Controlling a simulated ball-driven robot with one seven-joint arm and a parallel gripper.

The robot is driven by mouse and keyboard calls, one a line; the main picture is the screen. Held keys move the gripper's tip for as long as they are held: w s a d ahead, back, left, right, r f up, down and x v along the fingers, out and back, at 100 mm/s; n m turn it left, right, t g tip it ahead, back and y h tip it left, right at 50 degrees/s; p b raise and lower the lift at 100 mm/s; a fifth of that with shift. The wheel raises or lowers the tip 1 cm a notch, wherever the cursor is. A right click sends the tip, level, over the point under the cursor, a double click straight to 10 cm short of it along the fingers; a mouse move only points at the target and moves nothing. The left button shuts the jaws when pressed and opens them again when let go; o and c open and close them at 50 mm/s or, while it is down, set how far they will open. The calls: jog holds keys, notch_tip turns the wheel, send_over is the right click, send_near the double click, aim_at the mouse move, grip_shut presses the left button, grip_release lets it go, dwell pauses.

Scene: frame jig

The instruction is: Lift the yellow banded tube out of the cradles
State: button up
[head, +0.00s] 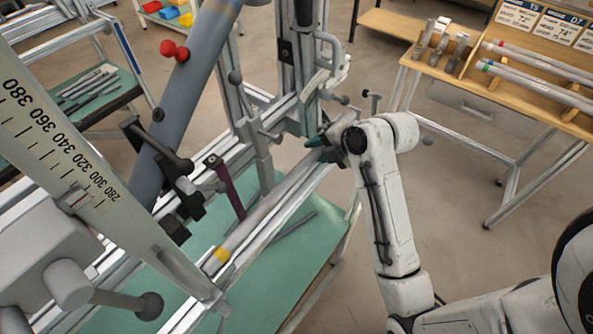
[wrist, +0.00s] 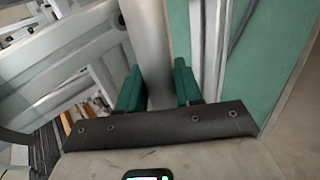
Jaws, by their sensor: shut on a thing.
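The yellow banded tube (head: 262,217) is a long grey tube lying slantwise along the frame jig in the head view. Its yellow band is near its lower left end, and its upper right end runs to my gripper (head: 316,142). In the wrist view the grey tube (wrist: 149,42) passes between the green fingers of my gripper (wrist: 159,88). The jaws are shut on it, and no band shows there. The cradles are not clearly visible, so I cannot tell whether the tube rests in them or is clear of them.
Metal uprights and rails (head: 283,105) of the jig stand close beside the tube. A large blue-grey pipe (head: 190,90) and a scale ruler (head: 75,150) are at the left. A wooden bench (head: 480,85) with more banded tubes is at the right. Open floor lies between.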

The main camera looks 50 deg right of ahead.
aim_at(307, 170)
jog(key=c, duration=0.4)
jog(key=shift+o, duration=0.2)
jog(key=shift+d+r+p, duration=0.2)
jog(key=shift+r+p, duration=0.95)
jog(key=shift+r, duration=0.2)
jog(key=s, duration=0.3)
jog(key=shift+s+p, duration=0.3)
jog(key=shift+s, duration=0.05)
jog(key=shift+a, duration=3.65)
